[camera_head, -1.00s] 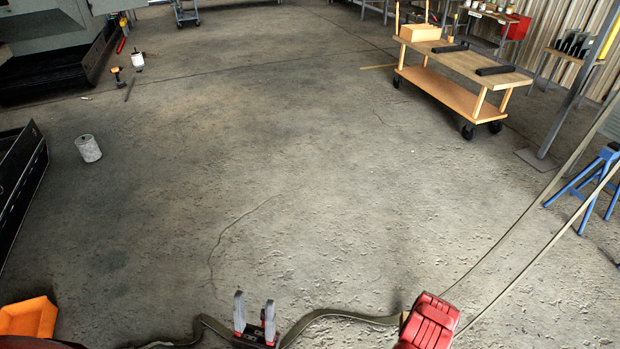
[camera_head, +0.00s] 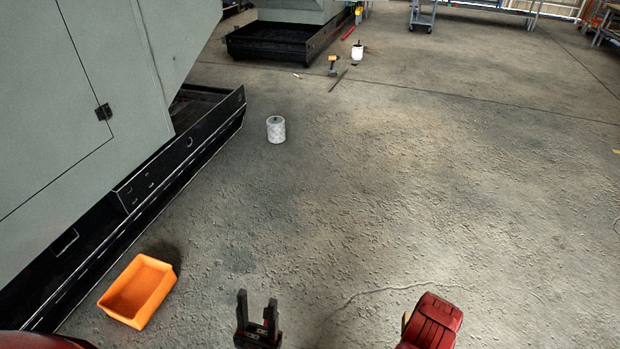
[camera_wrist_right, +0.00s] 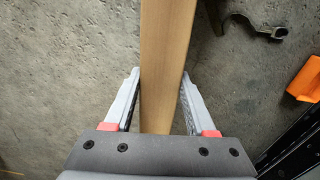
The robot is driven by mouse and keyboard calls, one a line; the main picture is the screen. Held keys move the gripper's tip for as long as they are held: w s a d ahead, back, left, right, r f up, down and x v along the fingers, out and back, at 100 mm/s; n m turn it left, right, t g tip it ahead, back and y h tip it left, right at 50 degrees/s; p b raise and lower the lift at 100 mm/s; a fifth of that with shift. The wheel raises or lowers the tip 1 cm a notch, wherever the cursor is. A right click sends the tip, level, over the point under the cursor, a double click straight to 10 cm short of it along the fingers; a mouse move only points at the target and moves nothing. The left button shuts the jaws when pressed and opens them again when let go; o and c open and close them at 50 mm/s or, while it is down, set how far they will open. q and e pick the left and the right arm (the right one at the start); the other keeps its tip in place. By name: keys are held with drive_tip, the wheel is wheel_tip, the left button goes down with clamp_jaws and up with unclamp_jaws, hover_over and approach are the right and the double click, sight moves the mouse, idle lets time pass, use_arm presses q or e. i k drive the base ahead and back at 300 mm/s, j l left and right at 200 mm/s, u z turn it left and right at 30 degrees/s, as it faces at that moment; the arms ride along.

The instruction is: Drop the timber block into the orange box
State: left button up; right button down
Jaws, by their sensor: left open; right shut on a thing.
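The orange box (camera_head: 139,291) is an open, empty-looking tray on the concrete floor at the lower left of the head view. Part of it shows at the right edge of the right wrist view (camera_wrist_right: 304,92). My left gripper (camera_head: 257,306) is open and empty, to the right of the box. My right gripper (camera_wrist_right: 160,95) is shut on the timber block (camera_wrist_right: 165,50), a long light-brown piece that runs up out of the wrist view. In the head view my red right arm shows at the bottom, and its fingers are hidden; only a sliver of wood shows beside it.
A grey cabinet on a black base (camera_head: 150,185) stands along the left, close beside the box. A white roll-like canister (camera_head: 276,129) stands beyond it. A dark metal tool (camera_wrist_right: 252,25) lies on the floor in the wrist view. The floor at the middle and right is clear.

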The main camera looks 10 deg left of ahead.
sight(143, 293)
drive_tip(key=i+u, duration=0.1)
drive_tip(key=i, duration=0.45)
drive_tip(key=i+u, duration=0.15)
drive_tip(key=i, duration=0.35)
drive_tip(key=i+l+u, duration=0.1)
drive_tip(key=i, duration=0.45)
drive_tip(key=i+l+u, duration=0.1)
drive_tip(key=i, duration=0.45)
drive_tip(key=i+j+u, duration=0.1)
drive_tip(key=i+u, duration=0.15)
drive_tip(key=u, duration=0.2)
drive_tip(key=i+u, duration=0.2)
drive_tip(key=u, duration=0.25)
drive_tip(key=i+u, duration=0.25)
drive_tip(key=u, duration=0.2)
drive_tip(key=i+l+u, duration=0.15)
drive_tip(key=u, duration=0.3)
drive_tip(key=i+l+u, duration=0.25)
drive_tip(key=u, duration=0.2)
drive_tip(key=i+j+u, duration=0.15)
drive_tip(key=i+u, duration=0.25)
drive_tip(key=i+j+u, duration=0.1)
drive_tip(key=u, duration=0.35)
drive_tip(key=i+l+u, duration=0.1)
drive_tip(key=i+u, duration=0.3)
